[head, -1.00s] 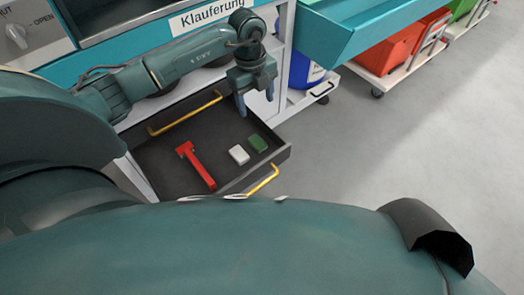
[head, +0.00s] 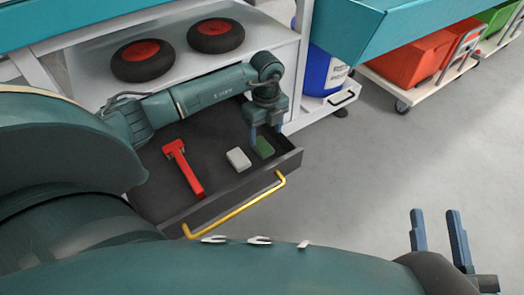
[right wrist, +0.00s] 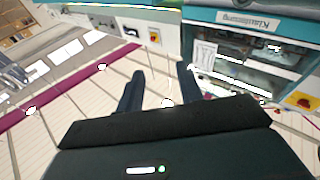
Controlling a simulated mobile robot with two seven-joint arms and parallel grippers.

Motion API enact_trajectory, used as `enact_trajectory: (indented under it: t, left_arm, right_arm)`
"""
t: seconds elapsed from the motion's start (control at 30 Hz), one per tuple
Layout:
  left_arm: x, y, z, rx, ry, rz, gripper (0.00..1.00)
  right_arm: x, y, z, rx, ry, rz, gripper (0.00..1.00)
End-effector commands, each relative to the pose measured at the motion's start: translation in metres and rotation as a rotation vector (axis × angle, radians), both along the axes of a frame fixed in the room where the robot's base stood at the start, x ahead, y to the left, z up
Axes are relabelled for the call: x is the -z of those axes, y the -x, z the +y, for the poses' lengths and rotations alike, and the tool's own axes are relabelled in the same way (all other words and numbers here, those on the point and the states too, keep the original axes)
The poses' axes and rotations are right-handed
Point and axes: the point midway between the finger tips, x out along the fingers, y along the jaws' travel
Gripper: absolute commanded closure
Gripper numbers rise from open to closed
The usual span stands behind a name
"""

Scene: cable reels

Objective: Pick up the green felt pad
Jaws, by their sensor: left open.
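The green felt pad (head: 264,150) lies in the open dark drawer (head: 240,190), near its right end, in the head view. My left gripper (head: 265,138) is open and points down right at the pad, with its fingertips at the pad's far side. Whether the fingers touch the pad I cannot tell. My right gripper (head: 436,232) is open and empty over the floor at the lower right. Its two spread fingers also show in the right wrist view (right wrist: 160,92).
A white block (head: 238,160) lies just left of the pad, and a red tool (head: 185,169) lies further left in the drawer. The drawer has a yellow handle (head: 240,209). Two black wheels with red hubs (head: 143,60) rest on the shelf above.

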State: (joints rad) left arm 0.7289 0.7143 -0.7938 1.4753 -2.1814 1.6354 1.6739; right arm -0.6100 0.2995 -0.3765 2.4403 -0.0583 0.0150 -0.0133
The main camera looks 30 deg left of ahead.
Motion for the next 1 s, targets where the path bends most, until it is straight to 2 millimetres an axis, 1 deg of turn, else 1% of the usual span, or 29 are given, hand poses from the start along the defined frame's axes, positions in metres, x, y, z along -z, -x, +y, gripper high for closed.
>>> enact_trajectory:
  t: [0.03,0.17,0.27,0.3,0.33,0.4,0.5,0.63,0.83,1.0]
  left_arm:
    - [0.008,0.000,0.000,0.001,0.001,0.000,0.35]
    - [0.014,0.000,0.000,0.001,0.000,0.001,0.35]
    - [0.027,0.000,0.004,0.000,-0.001,0.002,0.35]
    - [0.034,0.000,0.006,-0.001,-0.001,0.002,0.35]
    - [0.039,-0.001,0.007,-0.001,0.000,0.001,0.35]
    - [0.049,-0.002,0.010,0.000,0.000,0.001,0.35]
    - [0.059,-0.001,0.010,0.001,0.001,0.001,0.35]
    - [0.064,-0.002,0.010,0.001,0.000,0.000,0.35]
    - [0.063,-0.002,0.010,0.001,0.000,0.000,0.35]
    - [0.063,-0.002,0.010,0.001,0.000,0.000,0.48]
  right_arm:
    - [0.002,0.000,0.000,-0.004,-0.007,-0.001,0.64]
    - [0.002,0.000,0.001,-0.008,-0.015,0.000,0.64]
    - [0.005,0.000,0.002,-0.014,-0.025,-0.008,0.64]
    - [0.006,-0.001,0.002,-0.018,-0.032,-0.013,0.64]
    - [0.002,-0.002,0.002,-0.021,-0.033,-0.035,0.64]
    - [-0.012,-0.007,0.001,-0.024,-0.022,-0.127,0.64]
    - [-0.022,-0.009,-0.001,-0.025,-0.016,-0.189,0.64]
    - [-0.028,-0.010,-0.001,-0.026,-0.013,-0.225,0.64]
    - [-0.029,-0.010,-0.001,-0.025,-0.012,-0.226,0.64]
    - [-0.029,-0.010,-0.001,-0.025,-0.012,-0.225,0.64]
